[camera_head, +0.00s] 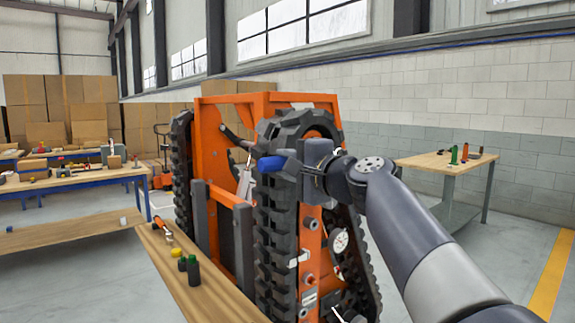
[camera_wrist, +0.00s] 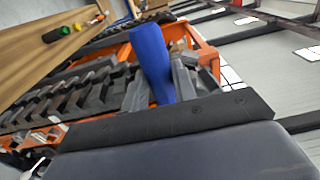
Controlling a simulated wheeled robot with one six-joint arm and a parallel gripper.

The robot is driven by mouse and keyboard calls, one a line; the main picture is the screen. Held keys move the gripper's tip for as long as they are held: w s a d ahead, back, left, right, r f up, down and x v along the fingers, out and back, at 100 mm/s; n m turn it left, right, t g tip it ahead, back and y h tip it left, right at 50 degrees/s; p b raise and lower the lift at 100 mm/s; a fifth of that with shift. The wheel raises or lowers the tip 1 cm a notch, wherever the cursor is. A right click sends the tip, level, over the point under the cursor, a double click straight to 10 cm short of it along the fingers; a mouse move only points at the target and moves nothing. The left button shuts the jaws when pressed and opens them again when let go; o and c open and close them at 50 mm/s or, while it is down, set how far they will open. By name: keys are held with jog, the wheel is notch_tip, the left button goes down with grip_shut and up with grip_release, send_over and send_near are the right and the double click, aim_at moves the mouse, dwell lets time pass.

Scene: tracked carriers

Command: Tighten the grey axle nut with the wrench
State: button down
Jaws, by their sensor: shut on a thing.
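My gripper (camera_head: 298,165) is shut on a thick blue handle (camera_head: 271,163), high beside the top of the carrier's near track. The handle also shows in the wrist view (camera_wrist: 150,58), sticking out past the dark gripper edge. The rest of the held tool is hidden, so I cannot tell for sure that it is the wrench. The orange tracked carrier (camera_head: 310,262) stands upright with black tracks (camera_head: 272,235). I cannot make out the grey axle nut for certain. A dark round part (camera_head: 355,320) shows low at the bottom edge.
A wooden table (camera_head: 445,165) stands at the right. Cardboard boxes (camera_head: 60,105) are stacked behind. The floor at right is clear.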

jog(key=shift+w+a+r, duration=0.1)
jog(key=shift+w+a, duration=0.2)
jog(key=shift+w, duration=0.1)
dwell(0.8)
jog(key=c, duration=1.7)
grip_release()
grip_shut()
